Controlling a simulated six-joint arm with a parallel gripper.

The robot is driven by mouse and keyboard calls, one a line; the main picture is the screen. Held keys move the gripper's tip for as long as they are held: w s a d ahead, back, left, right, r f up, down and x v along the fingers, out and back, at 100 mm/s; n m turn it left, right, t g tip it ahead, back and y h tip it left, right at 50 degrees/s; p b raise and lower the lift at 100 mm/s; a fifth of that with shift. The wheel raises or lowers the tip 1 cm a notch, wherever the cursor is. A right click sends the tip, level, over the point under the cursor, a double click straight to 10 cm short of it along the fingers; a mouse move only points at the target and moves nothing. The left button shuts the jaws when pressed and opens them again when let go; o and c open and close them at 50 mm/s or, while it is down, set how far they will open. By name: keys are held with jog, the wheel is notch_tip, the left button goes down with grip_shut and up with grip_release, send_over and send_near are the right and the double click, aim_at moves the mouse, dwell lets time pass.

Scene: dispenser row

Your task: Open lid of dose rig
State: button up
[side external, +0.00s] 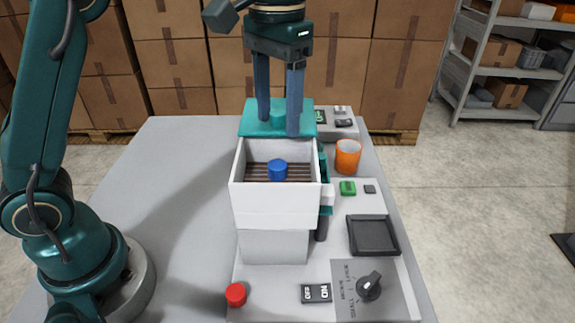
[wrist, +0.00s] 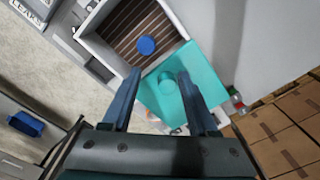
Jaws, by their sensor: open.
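The dose rig is a white box (side external: 275,208) with an open top. Its teal lid (side external: 250,128) lies flat behind the box opening, clear of most of it, and has a round teal knob (side external: 278,118). In the wrist view the lid (wrist: 150,98) sits beside the box rim, with its knob (wrist: 167,83) facing the camera. A blue cylinder (side external: 278,170) stands inside the box on a brown slatted floor. My gripper (side external: 278,128) is open, pointing down, one finger on each side of the knob. Whether the fingers touch the knob or lid I cannot tell.
To the right of the box are an orange cup (side external: 348,156), a green button (side external: 348,188), a dark tray (side external: 373,235) and a dial (side external: 369,286). A red button (side external: 236,294) and a small display (side external: 316,293) are in front. The grey table (side external: 175,170) left of the box is clear.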

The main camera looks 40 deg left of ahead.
jog(key=s+d, duration=0.3)
jog(key=shift+s+d, duration=0.25)
jog(key=shift+s, duration=0.05)
jog(key=shift+s+d+r, duration=0.2)
jog(key=shift+d, duration=0.05)
jog(key=w+d+r+m+t+h, duration=0.4)
jog(key=d+r+t, duration=0.1)
jog(key=d+r, duration=0.2)
jog(key=w+d+r+m+t+h, duration=0.3)
jog(key=w+d+r+t+h, duration=0.1)
jog(key=d, duration=0.6)
notch_tip(320, 180, up, 3)
jog(key=t+h, duration=0.1)
jog(key=t, duration=0.1)
jog(key=shift+d+r+m+t, duration=0.2)
jog(key=shift+d+m+t, duration=0.1)
jog(key=shift+m, duration=0.1)
